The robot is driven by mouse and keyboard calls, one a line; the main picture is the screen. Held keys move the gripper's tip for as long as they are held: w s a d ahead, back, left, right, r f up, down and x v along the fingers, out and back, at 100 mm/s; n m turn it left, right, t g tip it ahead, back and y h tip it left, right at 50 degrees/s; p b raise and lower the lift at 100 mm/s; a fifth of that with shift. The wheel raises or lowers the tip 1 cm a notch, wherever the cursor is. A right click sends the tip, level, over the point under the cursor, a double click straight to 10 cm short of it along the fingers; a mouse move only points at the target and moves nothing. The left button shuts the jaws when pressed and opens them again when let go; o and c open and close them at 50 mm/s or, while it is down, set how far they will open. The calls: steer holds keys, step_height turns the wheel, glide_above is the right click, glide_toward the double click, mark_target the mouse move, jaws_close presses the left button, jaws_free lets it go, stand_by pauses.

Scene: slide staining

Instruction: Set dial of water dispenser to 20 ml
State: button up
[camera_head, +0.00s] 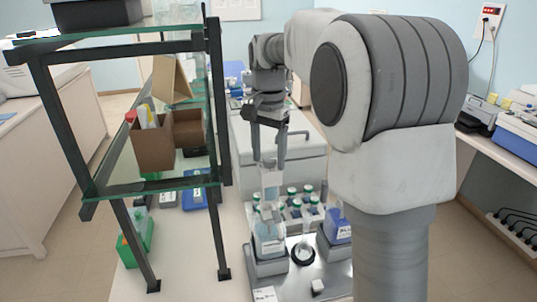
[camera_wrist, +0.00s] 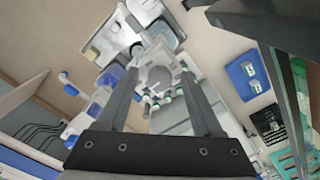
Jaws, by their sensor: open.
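In the head view, a dispenser bottle (camera_head: 268,243) with pale, clear liquid stands on a grey base, with a translucent upper part directly below my gripper. A second dispenser (camera_head: 338,232) with blue liquid stands to its right. The labels are too small to read, so I cannot tell for sure which holds water. No dial marking or setting is legible. My gripper (camera_head: 268,158) points down, its two fingers apart and empty, above the pale dispenser. In the wrist view, the open fingers (camera_wrist: 160,75) frame grey and white equipment; whether they touch anything is unclear.
Several green-capped bottles (camera_head: 293,205) stand just behind the dispensers. A black ring-shaped item (camera_head: 303,252) lies between them on the metal tray (camera_head: 292,286). A dark-framed glass shelf (camera_head: 150,190) rises close on the left, holding a brown box (camera_head: 153,148).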

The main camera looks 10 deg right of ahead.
jaws_close()
stand_by(0.3)
